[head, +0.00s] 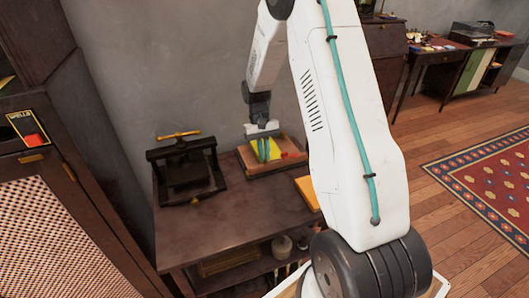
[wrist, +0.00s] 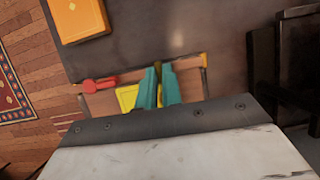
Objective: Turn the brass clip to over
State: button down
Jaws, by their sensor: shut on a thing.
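My gripper (head: 264,150), with teal fingers, points down over a shallow wooden tray (head: 257,174) on the dark table. In the wrist view my gripper (wrist: 160,72) has its fingertips close together at the tray's far edge, with a narrow gap between them. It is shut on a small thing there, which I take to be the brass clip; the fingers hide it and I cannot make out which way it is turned. A yellow piece (wrist: 127,97) lies in the tray beside the left finger. A red piece (wrist: 98,83) lies at the tray's left part.
A black press with a brass handle (head: 179,135) stands left of the tray on the table (head: 225,222). An orange book (head: 307,192) lies to the right. A wall is close behind. A dark cabinet (head: 50,180) stands at the left.

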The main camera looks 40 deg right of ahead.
jog(key=c, duration=1.6)
grip_release()
jog(key=shift+o, duration=0.2)
jog(key=shift+w+r, duration=0.1)
jog(key=shift+r, duration=0.05)
jog(key=a+v, duration=0.1)
jog(key=v, duration=0.6)
jog(key=shift+d+r, duration=0.3)
jog(key=shift+d, duration=0.25)
jog(key=s, duration=0.1)
jog(key=s+a, duration=0.1)
jog(key=s, duration=0.1)
jog(key=shift+s+a+f, duration=0.1)
jog(key=shift+a, duration=0.05)
jog(key=s+a+r+n+t, duration=0.1)
jog(key=s+a+r+t, duration=0.1)
jog(key=s+a+r, duration=0.3)
jog(key=s+a+r+n+t+h, duration=0.1)
jog(key=s+a+r, duration=0.5)
jog(key=s, duration=0.8)
jog(key=s+a+r+n+t, duration=0.1)
jog(key=s+a+r+t, duration=0.1)
jog(key=s+a+r, duration=0.3)
jog(key=s+r, duration=0.3)
jog(key=s, duration=0.1)
jog(key=shift+s+a+t, duration=0.15)
jog(key=shift+a+t, duration=0.15)
jog(key=shift+t, duration=0.1)
